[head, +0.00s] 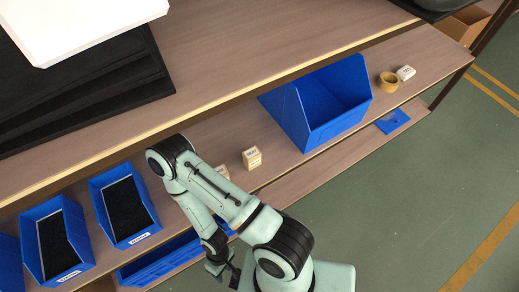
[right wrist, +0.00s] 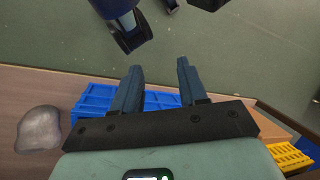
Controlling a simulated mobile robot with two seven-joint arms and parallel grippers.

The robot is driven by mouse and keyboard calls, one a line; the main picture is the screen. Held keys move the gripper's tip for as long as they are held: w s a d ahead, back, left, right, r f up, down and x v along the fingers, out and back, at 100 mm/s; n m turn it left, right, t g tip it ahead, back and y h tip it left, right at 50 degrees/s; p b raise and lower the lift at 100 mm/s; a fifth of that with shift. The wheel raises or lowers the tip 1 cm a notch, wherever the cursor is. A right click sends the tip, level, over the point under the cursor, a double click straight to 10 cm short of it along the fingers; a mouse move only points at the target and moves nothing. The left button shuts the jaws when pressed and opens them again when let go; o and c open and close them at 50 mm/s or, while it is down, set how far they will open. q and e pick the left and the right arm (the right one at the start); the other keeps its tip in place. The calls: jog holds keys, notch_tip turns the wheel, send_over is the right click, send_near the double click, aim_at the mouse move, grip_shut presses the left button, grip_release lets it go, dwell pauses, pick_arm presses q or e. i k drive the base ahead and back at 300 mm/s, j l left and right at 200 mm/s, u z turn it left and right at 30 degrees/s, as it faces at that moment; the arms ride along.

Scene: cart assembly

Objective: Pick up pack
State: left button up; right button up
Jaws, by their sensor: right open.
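No item is plainly marked as the pack. A small cream box with dark print (head: 251,158) stands on the lower shelf, left of the large blue bin. A small white box (head: 405,72) lies at the shelf's far right end. My right gripper (head: 223,271) hangs low near the shelf's front edge, below and apart from the boxes. In the right wrist view its two fingers (right wrist: 160,72) are spread with nothing between them. My left gripper is not in view.
A large blue bin (head: 338,131) and a tan tape roll (head: 388,82) sit on the lower shelf. Blue bins with dark contents (head: 149,234) stand at left. A blue crate (right wrist: 94,103) lies behind the fingers; a grey lump (right wrist: 38,129) is left. Green floor is clear at right.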

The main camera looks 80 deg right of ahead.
aim_at(252, 157)
jog(key=k+l+u, duration=0.1)
jog(key=k+l, duration=0.6)
jog(key=l, duration=0.1)
